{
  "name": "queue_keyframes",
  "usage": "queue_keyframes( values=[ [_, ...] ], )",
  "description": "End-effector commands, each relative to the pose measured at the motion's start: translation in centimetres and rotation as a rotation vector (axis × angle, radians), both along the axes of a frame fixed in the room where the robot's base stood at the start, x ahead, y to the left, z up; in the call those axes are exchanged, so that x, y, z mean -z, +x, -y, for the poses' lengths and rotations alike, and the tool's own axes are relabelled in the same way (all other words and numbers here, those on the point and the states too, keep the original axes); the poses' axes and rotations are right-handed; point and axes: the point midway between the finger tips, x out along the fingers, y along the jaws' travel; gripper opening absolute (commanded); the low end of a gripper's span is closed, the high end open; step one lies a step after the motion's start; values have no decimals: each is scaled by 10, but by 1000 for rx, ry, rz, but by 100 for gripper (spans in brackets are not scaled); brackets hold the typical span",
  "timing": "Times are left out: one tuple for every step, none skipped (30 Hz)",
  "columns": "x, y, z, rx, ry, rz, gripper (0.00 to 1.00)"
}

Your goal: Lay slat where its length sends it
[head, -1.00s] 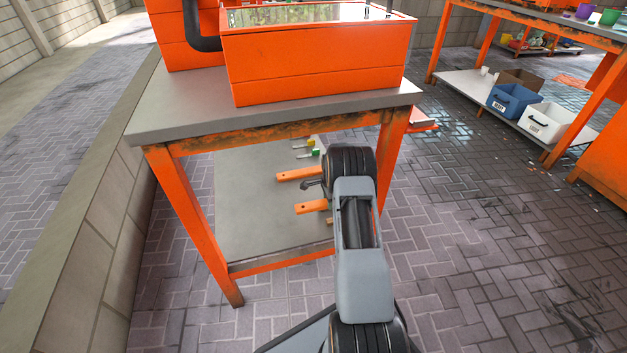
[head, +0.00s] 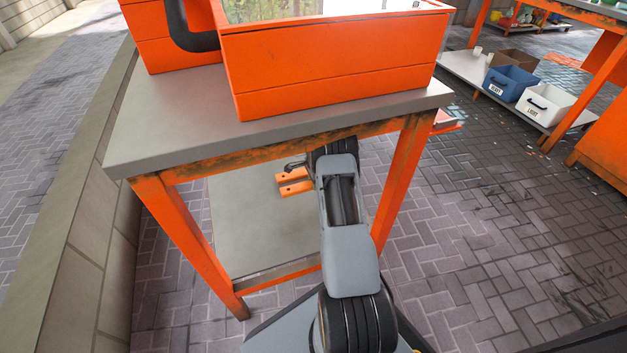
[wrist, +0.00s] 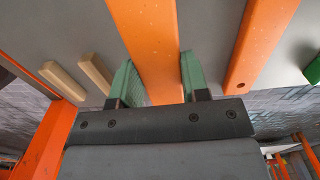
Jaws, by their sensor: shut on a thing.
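My gripper (wrist: 158,84) reaches in over the lower shelf, its two green finger pads on either side of an orange slat (wrist: 148,40). It is shut on this slat, which runs away from the wrist. I cannot tell whether the slat rests on the shelf. A second orange slat (wrist: 262,40) lies apart to the right. Two short tan slats (wrist: 62,80) (wrist: 96,72) lie to the left. In the head view, orange slat ends (head: 293,182) show left of my arm; the gripper itself is hidden there.
The grey shelf (head: 240,225) sits under a bench top (head: 180,122) with orange legs (head: 185,240). An orange box (head: 330,62) stands on top. A green piece (wrist: 313,70) is at the right of the wrist view. Blue (head: 510,82) and white (head: 545,104) bins stand at right.

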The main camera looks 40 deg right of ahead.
Motion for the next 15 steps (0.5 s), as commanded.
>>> queue_keyframes(
  values=[
    [0,0,1,1,0,1,8],
    [0,0,1,1,0,1,8],
    [0,0,1,1,0,1,8],
    [0,0,0,1,0,1,8],
    [0,0,0,0,0,1,8],
    [-1,0,-1,0,0,1,8],
    [-1,1,-2,-1,-1,1,8],
    [-1,1,-2,-1,-1,1,8],
    [1,1,-3,-2,-1,0,8],
    [3,1,-3,-2,-1,0,8],
    [5,1,-3,-2,-1,0,8],
    [7,1,-3,-2,-1,0,8],
    [9,1,-3,-3,-1,0,8],
    [11,1,-3,-3,-1,0,8],
    [14,1,-4,-3,-1,0,8]
  ],
)
